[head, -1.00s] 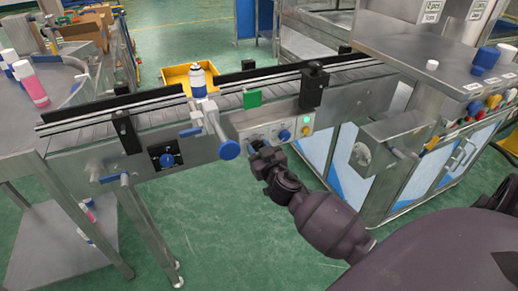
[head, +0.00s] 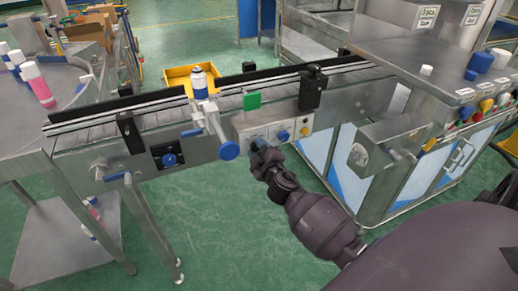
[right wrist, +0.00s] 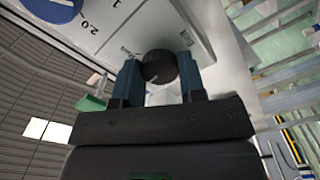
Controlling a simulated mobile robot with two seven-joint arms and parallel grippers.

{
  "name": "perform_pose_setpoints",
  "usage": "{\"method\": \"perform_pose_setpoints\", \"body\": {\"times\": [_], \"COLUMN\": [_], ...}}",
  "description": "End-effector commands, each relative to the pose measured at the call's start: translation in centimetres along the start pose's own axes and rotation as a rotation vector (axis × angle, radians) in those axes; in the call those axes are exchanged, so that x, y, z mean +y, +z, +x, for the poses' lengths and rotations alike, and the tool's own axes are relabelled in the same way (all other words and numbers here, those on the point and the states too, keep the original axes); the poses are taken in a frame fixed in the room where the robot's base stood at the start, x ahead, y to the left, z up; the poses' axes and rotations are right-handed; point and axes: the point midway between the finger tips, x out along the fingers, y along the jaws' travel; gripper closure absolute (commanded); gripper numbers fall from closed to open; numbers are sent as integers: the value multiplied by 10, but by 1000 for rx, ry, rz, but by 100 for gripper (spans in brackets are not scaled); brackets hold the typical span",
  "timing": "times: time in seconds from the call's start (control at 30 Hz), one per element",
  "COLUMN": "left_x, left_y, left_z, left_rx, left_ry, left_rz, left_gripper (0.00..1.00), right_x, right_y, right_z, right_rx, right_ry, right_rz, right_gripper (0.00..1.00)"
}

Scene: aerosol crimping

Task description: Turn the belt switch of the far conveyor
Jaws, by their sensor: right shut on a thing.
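The conveyor (head: 215,148) crosses the head view with a light control box (head: 285,123) on its near side. The box carries a blue knob, a yellow knob and a green light. My right gripper (head: 261,150) is at the box's lower left and covers part of its front. In the right wrist view a round black switch knob (right wrist: 159,66) with a light mark sits between the two blue fingers of my right gripper (right wrist: 158,76), which is shut on it. My left gripper is not in view.
A spray can (head: 199,82) stands upright on the conveyor. A grey machine with colored knobs (head: 425,125) stands to the right. The green floor (head: 240,235) below is clear.

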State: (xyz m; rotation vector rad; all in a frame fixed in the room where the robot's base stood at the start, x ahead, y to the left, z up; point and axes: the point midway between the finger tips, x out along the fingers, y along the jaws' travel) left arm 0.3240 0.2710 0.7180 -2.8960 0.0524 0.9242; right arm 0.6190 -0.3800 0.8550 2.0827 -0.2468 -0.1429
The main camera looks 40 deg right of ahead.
Motion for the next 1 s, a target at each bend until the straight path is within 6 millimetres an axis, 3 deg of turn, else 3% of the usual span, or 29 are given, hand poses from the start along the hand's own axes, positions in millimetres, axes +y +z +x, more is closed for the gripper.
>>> {"method": "perform_pose_setpoints", "body": {"times": [0.6,1.0], "left_x": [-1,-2], "left_y": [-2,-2], "left_z": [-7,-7], "left_rx": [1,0], "left_ry": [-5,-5], "left_rz": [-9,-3], "left_gripper": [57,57], "right_x": [1,0], "right_y": [-1,-1], "right_z": [0,0], "right_rx": [2,2], "right_ry": [1,1], "right_rz": [-544,-716], "right_gripper": [86,86]}}
